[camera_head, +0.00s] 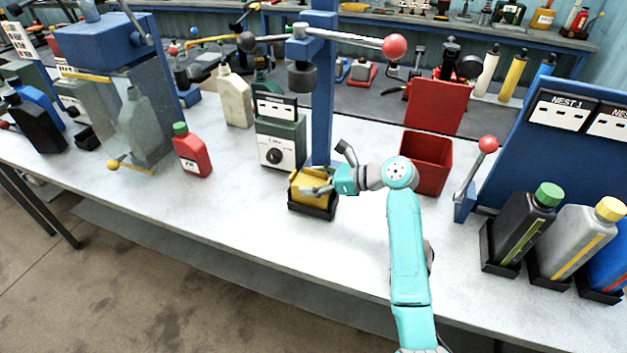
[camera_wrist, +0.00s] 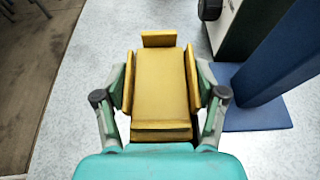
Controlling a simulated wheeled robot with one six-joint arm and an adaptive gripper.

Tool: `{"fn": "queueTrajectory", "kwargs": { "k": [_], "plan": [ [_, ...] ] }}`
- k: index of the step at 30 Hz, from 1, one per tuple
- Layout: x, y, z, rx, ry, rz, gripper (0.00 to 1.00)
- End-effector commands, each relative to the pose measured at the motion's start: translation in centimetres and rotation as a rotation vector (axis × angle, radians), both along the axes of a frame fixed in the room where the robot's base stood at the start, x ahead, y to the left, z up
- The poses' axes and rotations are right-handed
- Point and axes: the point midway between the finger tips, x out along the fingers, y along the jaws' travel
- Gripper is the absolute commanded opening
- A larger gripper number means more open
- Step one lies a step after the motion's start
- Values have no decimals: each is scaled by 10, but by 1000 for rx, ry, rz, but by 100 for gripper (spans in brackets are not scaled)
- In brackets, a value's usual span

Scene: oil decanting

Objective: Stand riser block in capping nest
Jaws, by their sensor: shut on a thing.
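The yellow riser block (camera_head: 303,181) is at the black capping nest (camera_head: 313,211), a low open tray below the arm of the blue press. My gripper (camera_head: 318,189) reaches in from the right and is shut on the block. In the wrist view the block (camera_wrist: 161,82) lies between the two fingers, with raised yellow edges around its flat face. The block's lower part is hidden by the nest's walls, so I cannot tell whether it rests on the nest floor. The nest does not show in the wrist view.
The blue press column (camera_head: 322,95) and a green dial box (camera_head: 281,139) stand just behind the nest. A red bin (camera_head: 428,168) is to the right. A red bottle (camera_head: 190,152) stands to the left. The bench front is clear.

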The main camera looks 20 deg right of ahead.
Motion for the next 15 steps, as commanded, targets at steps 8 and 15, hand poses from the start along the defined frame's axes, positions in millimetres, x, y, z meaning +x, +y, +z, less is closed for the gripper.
{"fn": "queueTrajectory", "kwargs": {
  "k": [8, 15],
  "plan": [
    [-3, 0, -18, 7, 23, -2, 22],
    [-3, 0, -18, 7, 23, -2, 100]
  ]
}}
